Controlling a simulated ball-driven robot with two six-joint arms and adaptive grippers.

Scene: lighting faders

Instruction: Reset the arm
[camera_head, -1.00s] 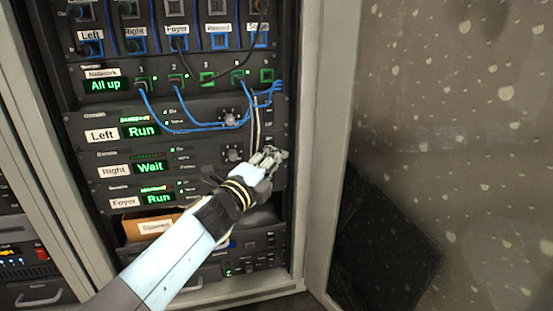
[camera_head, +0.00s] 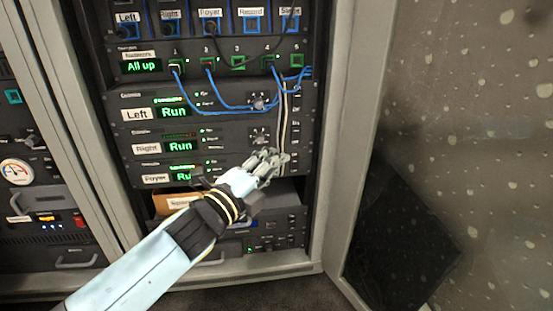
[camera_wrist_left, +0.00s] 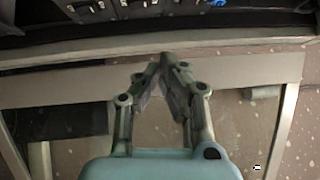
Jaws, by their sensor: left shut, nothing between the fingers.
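My left gripper (camera_head: 268,160) is in front of the rack's right side, over the area beside the Right and Foyer units. Its fingers are closed together with nothing between them; the left wrist view also shows the fingertips (camera_wrist_left: 168,58) meeting. The Left unit (camera_head: 200,103) and the Right unit (camera_head: 178,146) both show "Run" in green. The Foyer unit's display (camera_head: 182,175) is partly hidden by my gripper. My right gripper is in neither view.
A network unit (camera_head: 141,66) reading "All up" has blue cables (camera_head: 230,107) looping below it. A cardboard box (camera_head: 175,201) sits in a lower bay. The rack's frame edge (camera_head: 343,140) and a dark panel (camera_head: 400,235) stand at right.

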